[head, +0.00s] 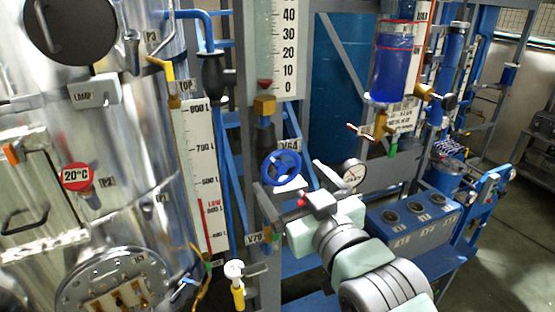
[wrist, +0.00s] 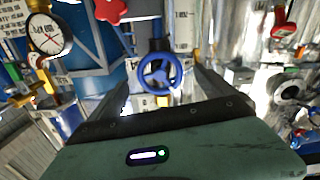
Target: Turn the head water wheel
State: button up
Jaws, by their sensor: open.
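A blue spoked handwheel (head: 280,167) sits on a vertical pipe beside a V64 tag, in the middle of the head view. It also shows in the wrist view (wrist: 160,70), face on, between and ahead of my fingers. No label in view names it as the head water wheel. My gripper (head: 291,180) is open and empty, with its fingers spread to either side of the wheel. It also shows in the wrist view (wrist: 162,86). I see no clear contact, and the exact gap to the wheel is hard to tell.
A pressure gauge (head: 354,173) stands close to the right of my gripper. A red handwheel (wrist: 112,10) is above left of the blue one in the wrist view. A blue box with dials (head: 413,222) lies right, and a steel tank (head: 110,150) left.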

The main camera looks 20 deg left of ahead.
aim_at(275, 161)
jog(key=p+x, duration=0.1)
jog(key=x, duration=0.6)
jog(key=shift+w+a, duration=0.25)
jog(key=c, duration=1.4)
